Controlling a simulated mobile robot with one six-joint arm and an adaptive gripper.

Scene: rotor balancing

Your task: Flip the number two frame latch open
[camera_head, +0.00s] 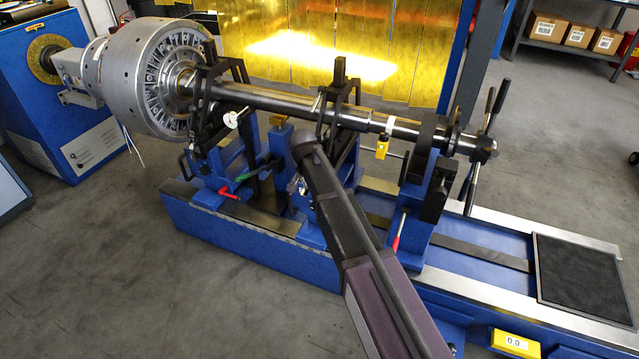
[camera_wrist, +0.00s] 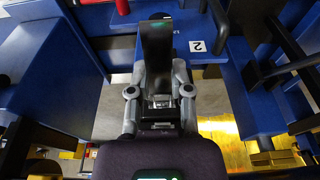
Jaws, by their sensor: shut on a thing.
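My gripper (camera_wrist: 158,75) shows in the wrist view, its grey fingers closed around a dark upright bar. The bar, which looks like the number two frame latch (camera_wrist: 155,45), has a faint green sheen near its top. A white label with a 2 (camera_wrist: 197,46) sits on the blue frame just right of it. In the head view the middle blue frame (camera_head: 347,165) stands under the shaft. My arm covers part of it, and the gripper and latch cannot be made out there.
The long shaft (camera_head: 290,103) runs from the silver rotor (camera_head: 150,75) to the spoked handle (camera_head: 486,148). A dial gauge (camera_head: 232,118) and black upper clamps (camera_head: 335,100) stand close by. A red handle (camera_head: 228,193) juts from the left frame. The black mat (camera_head: 580,280) is clear.

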